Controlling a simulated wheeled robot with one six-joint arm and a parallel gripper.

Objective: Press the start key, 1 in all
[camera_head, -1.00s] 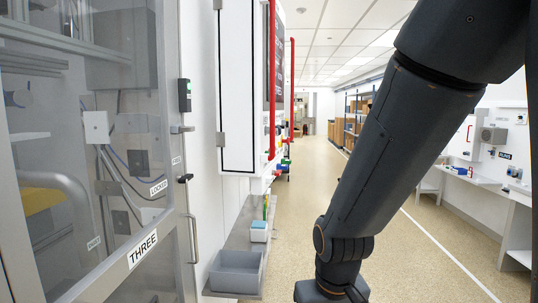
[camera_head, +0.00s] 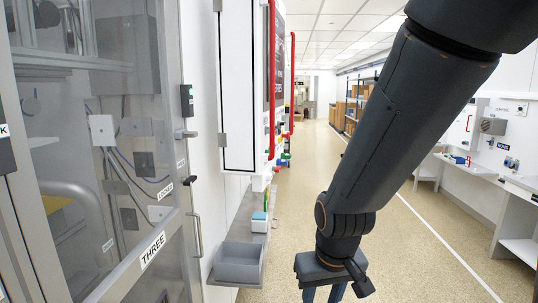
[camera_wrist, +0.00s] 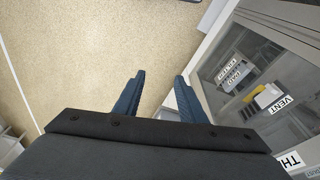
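I cannot make out a start key in either view. My gripper (camera_head: 325,292) hangs at the lower middle of the head view, in front of the aisle floor, with its finger ends cut off by the frame. In the wrist view, my gripper (camera_wrist: 160,78) shows two blue fingers apart with only floor between them, so it is open and empty. It touches nothing visible. A glazed machine door labelled THREE (camera_head: 152,250) stands to its left, with its handle (camera_head: 196,236) upright on the edge.
A grey open bin (camera_head: 238,263) sits on a low shelf left of my gripper. A white cabinet (camera_head: 238,90) with red rails (camera_head: 271,80) is above. The aisle floor (camera_head: 290,215) is clear.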

